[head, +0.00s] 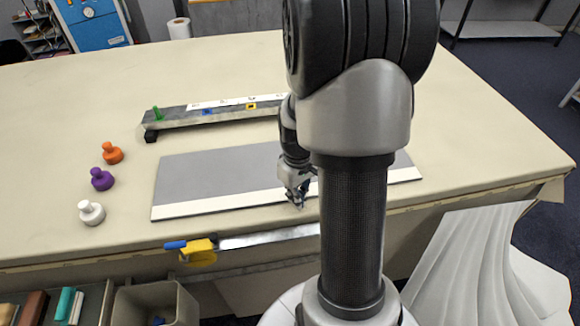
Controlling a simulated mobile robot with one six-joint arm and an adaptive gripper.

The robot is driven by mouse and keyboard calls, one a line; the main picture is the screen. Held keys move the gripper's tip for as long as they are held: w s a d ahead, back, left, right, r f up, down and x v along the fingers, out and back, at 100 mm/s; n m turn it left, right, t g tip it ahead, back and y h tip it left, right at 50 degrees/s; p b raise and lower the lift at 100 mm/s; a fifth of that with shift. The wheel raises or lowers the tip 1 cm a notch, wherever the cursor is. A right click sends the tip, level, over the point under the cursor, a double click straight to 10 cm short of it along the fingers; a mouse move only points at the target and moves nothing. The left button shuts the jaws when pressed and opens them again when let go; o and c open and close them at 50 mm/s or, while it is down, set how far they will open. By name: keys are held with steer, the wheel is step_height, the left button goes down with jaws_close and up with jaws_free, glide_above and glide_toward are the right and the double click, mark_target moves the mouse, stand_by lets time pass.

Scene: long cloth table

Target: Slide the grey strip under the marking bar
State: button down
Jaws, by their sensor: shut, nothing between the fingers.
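The grey strip (215,174) lies flat on the table, with a white band (225,202) along its near edge. The marking bar (225,116) is the long dark bar lying behind the strip, with a green knob (157,113) at its left end and a white label band with coloured marks on top. A strip of table shows between the bar and the grey strip. My gripper (299,204) is shut and empty, pointing down over the white band near the middle. I cannot tell if it touches. My arm hides the right parts of the bar and strip.
Orange (112,153), purple (102,179) and white (91,212) knobbed pieces stand left of the strip. A yellow and blue clamp-like tool (198,248) with a metal rail is at the table's front edge. White cloth (480,265) hangs at the right. The far table (150,70) is clear.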

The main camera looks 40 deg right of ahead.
steer(key=shift+f, duration=0.3)
steer(key=shift+r, duration=0.2)
stand_by(0.3)
steer(key=shift+w+d+p, duration=0.75)
steer(key=shift+w+d, duration=1.1)
steer(key=shift+w, duration=1.15)
steer(key=shift+w+d+p, duration=0.75)
steer(key=shift+w+d, duration=1.05)
steer(key=shift+w, duration=1.15)
steer(key=shift+w+d+p, duration=0.75)
steer(key=shift+w+d, duration=1.1)
steer(key=shift+w, duration=1.15)
steer(key=shift+s+a+r+p, duration=0.1)
steer(key=shift+s+r+p, duration=0.1)
steer(key=shift+r+p, duration=0.65)
steer(key=shift+s+a+r+p, duration=0.15)
steer(key=shift+r+p, duration=0.35)
steer(key=shift+r, duration=0.7)
steer(key=shift+s+a+r+p, duration=0.1)
steer(key=shift+s+r+p, duration=0.1)
steer(key=shift+r+p, duration=0.65)
steer(key=shift+r, duration=0.1)
